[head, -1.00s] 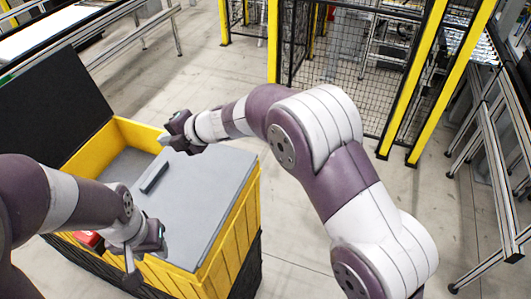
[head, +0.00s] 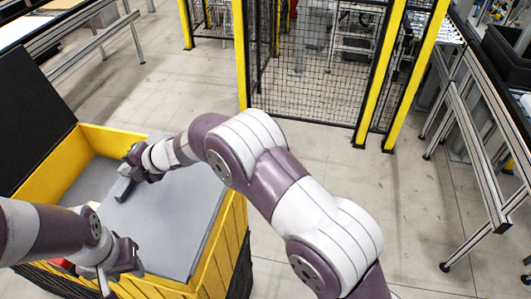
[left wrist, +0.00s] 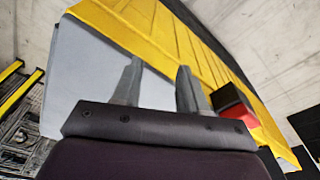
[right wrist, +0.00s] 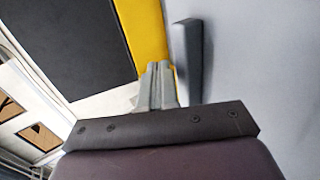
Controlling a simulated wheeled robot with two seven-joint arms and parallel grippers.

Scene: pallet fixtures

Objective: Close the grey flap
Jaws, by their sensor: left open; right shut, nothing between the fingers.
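The grey flap (head: 188,205) lies across the right part of the yellow box (head: 228,245); I cannot tell whether it is fully flat. Its dark grey handle bar (head: 125,188) stands up near the flap's left edge. My right gripper (head: 130,160) is shut and empty beside the handle's far end. In the right wrist view its fingers (right wrist: 158,85) are just left of the handle (right wrist: 188,60), not around it. My left gripper (head: 106,280) is open and empty by the box's near side wall. In the left wrist view its fingers (left wrist: 158,88) point at the yellow wall (left wrist: 165,45).
A black flap (head: 35,105) stands raised at the box's left side. The box's left part is open. A red and black part (left wrist: 238,108) is on the near wall. A mesh fence (head: 310,80) with yellow posts and an aluminium frame (head: 480,130) stand beyond clear floor.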

